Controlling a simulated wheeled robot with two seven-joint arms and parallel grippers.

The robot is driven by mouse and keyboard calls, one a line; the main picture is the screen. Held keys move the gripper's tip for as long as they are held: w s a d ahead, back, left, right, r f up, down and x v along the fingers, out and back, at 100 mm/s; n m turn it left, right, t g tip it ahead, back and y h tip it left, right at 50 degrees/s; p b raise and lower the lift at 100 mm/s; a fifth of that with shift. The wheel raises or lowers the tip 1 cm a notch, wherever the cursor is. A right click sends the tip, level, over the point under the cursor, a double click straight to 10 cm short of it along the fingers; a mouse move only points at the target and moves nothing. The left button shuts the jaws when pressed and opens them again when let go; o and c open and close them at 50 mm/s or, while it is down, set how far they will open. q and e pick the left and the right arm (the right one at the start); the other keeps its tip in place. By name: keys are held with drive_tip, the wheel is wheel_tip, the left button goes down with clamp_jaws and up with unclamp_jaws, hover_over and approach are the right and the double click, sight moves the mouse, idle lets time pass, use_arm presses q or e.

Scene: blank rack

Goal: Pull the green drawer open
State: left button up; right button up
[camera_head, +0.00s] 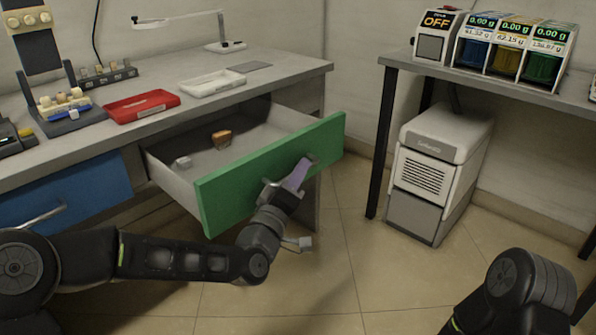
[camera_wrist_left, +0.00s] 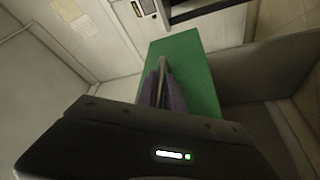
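The green drawer (camera_head: 270,168) is pulled out from under the grey worktop, with its grey inside showing. My left gripper (camera_head: 299,172) is at the right part of its front, at the handle, with purple fingers on either side of it. In the left wrist view the drawer's green front (camera_wrist_left: 195,65) fills the middle, and the gripper (camera_wrist_left: 161,85) has its fingers close together around the metal handle (camera_wrist_left: 162,72). The handle is mostly hidden by the fingers. The right gripper is out of view; only part of my right arm shows at the lower right.
Inside the drawer lie an orange-brown item (camera_head: 221,138) and a small white block (camera_head: 183,162). A closed blue drawer (camera_head: 70,192) is to the left. A red tray (camera_head: 141,106) and a white tray (camera_head: 212,83) sit on the worktop.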

use_arm(q)
drive_tip(key=shift+o, duration=0.6)
drive_tip(key=shift+s, duration=0.15)
drive_tip(key=p+v, duration=0.1)
drive_tip(key=v, duration=0.6)
drive_tip(key=shift+s+p, duration=0.2)
drive_tip(key=shift+p, duration=0.2)
drive_tip(key=shift+a+f, duration=0.1)
drive_tip(key=shift+a, duration=0.05)
